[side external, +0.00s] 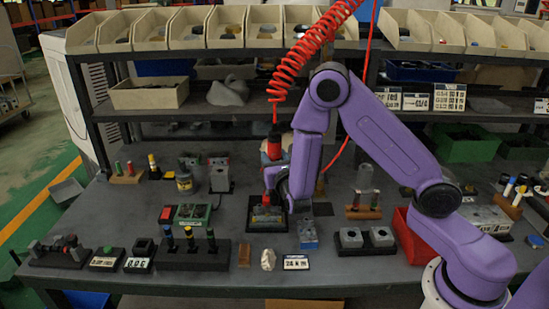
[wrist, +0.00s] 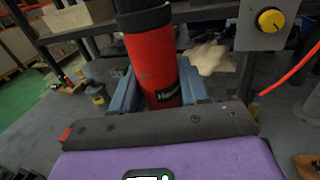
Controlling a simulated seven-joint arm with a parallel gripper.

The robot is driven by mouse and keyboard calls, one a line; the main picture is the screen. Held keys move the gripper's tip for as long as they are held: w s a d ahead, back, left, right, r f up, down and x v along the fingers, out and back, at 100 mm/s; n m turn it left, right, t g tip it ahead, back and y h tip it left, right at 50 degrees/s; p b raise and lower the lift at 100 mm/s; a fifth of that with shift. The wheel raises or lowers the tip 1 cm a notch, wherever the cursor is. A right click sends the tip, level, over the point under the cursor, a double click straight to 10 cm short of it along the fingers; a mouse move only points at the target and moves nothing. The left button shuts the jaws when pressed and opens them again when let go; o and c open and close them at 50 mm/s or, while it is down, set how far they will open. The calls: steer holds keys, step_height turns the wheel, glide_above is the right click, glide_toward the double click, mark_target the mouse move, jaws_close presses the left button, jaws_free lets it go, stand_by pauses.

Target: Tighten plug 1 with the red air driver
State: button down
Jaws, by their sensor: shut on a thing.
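My gripper (side external: 276,178) is shut on the red air driver (side external: 274,147), which stands upright and hangs below a coiled red hose. In the wrist view the driver's red body (wrist: 152,62) with a black upper band sits between my blue-grey fingers (wrist: 158,92). Below the gripper, a valve block (side external: 266,217) rests on a dark square base at the middle of the bench. A small red part shows at the block's top, just under my gripper. I cannot tell whether it is a plug or the driver's tip, or which plug is plug 1.
A green tray (side external: 193,214) and a black rack of colored-top tools (side external: 188,247) stand left of the block. A red bin (side external: 407,236) is farther right. The coiled hose (side external: 305,50) hangs overhead.

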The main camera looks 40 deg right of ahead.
steer(key=shift+f, duration=1.6)
stand_by(3.6)
steer(key=shift+r, duration=0.1)
